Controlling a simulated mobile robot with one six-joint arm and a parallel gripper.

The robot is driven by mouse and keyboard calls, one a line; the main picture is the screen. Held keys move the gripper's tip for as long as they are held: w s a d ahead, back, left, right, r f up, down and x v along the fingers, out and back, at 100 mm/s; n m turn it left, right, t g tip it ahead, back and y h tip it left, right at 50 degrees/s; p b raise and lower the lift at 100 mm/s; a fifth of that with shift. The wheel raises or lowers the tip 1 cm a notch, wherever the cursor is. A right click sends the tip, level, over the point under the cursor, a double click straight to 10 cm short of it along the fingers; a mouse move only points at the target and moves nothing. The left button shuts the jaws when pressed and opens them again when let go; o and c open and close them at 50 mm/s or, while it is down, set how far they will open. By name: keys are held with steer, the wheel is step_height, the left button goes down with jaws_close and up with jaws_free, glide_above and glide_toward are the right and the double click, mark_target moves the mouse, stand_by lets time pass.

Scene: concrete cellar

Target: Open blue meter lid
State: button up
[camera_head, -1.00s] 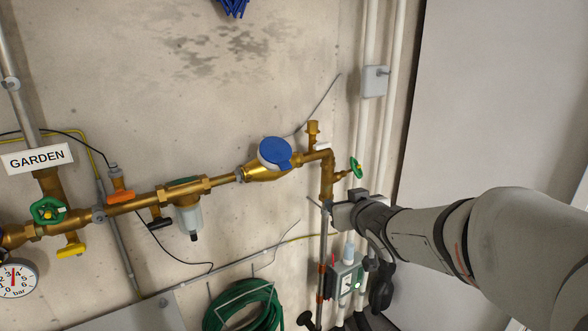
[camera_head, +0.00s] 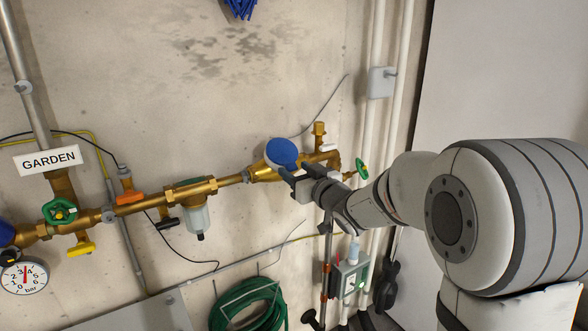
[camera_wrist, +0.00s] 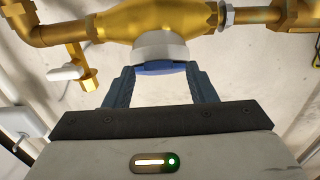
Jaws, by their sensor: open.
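The round blue meter lid (camera_head: 282,152) lies closed on the water meter, which sits in the brass pipe (camera_head: 220,184) on the wall. In the wrist view the blue lid (camera_wrist: 158,69) shows edge-on as a thin blue band below the meter's pale ring (camera_wrist: 158,44). My gripper (camera_head: 291,174) is just below and right of the lid in the head view. In the wrist view my gripper (camera_wrist: 160,75) is open, with one blue finger at each side of the lid's near edge. I cannot tell whether the fingers touch it.
A green-handled valve (camera_head: 361,169) and a brass stub (camera_head: 319,133) are close to the right of the meter. A filter (camera_head: 195,207), an orange lever (camera_head: 129,197) and a pressure gauge (camera_head: 23,278) are to the left. A green hose (camera_head: 247,303) hangs below.

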steer(key=shift+w+a, duration=0.15)
steer(key=shift+w, duration=0.05)
steer(key=shift+c, duration=0.2)
jaws_close()
